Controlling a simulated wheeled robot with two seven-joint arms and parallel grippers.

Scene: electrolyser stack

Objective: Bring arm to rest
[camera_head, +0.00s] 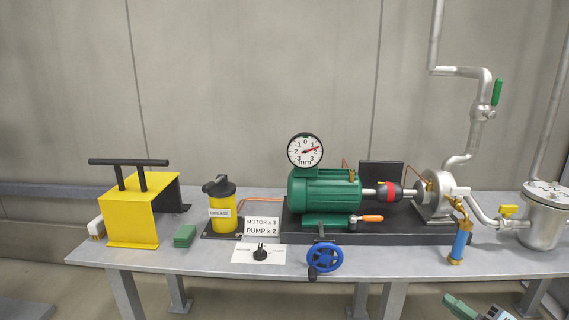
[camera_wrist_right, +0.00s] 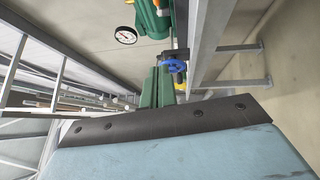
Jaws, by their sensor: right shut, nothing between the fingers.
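My right gripper (camera_head: 458,306) shows at the bottom right of the head view, with green fingers and part of a grey wrist, in front of and below the table's front edge. In the right wrist view its two green fingers (camera_wrist_right: 157,88) lie side by side, shut with nothing between them. It touches nothing that I can see. My left gripper is not in the head view.
The grey table (camera_head: 210,262) holds a yellow box with a black handle (camera_head: 133,222), a yellow canister (camera_head: 222,214), a green motor (camera_head: 322,190), a blue handwheel (camera_head: 324,257), a blue cylinder (camera_head: 460,242) and a metal vessel (camera_head: 543,220). Pipes rise at right. The floor in front looks clear.

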